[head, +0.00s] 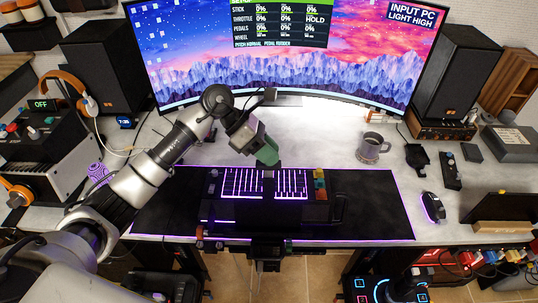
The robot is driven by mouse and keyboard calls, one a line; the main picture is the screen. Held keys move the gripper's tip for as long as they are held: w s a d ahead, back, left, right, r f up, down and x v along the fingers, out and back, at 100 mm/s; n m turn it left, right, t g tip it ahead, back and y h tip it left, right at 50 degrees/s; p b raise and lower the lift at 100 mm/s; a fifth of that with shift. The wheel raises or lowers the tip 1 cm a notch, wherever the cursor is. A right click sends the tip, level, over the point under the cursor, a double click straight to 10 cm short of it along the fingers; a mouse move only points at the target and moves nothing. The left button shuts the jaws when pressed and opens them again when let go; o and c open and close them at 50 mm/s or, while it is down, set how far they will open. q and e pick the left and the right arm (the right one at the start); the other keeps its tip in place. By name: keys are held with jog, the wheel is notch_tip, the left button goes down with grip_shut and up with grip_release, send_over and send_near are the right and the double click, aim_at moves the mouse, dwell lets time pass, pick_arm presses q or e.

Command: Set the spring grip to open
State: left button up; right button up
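My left arm reaches in from the lower left, and its gripper (267,153) is over the middle of the desk, with a green part at its end. It is just above the rear of a black control panel (263,198) with lit purple-white slots. A short dark upright piece stands directly under the gripper; I cannot tell whether they touch. The finger gap is too small to see. I cannot surely pick out the spring grip; it may be on this panel or hidden behind the gripper. My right gripper is not in view.
A curved monitor (365,62) spans the back between two black speakers. A mug (372,147) and mouse (433,207) are to the right. A switch box (38,137) and headphones stand left. The black desk mat (375,210) is clear right of the panel.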

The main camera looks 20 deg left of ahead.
pick_arm(q)
jog(key=shift+o, duration=0.6)
jog(key=shift+r, duration=0.1)
jog(key=shift+a, duration=0.1)
jog(key=shift+a+r, duration=0.1)
jog(key=shift+a, duration=0.1)
jog(key=b+v, duration=0.3)
jog(key=v, duration=0.7)
jog(key=shift+r+b, duration=0.15)
jog(key=shift+b, duration=0.2)
jog(key=shift+s+a, duration=0.1)
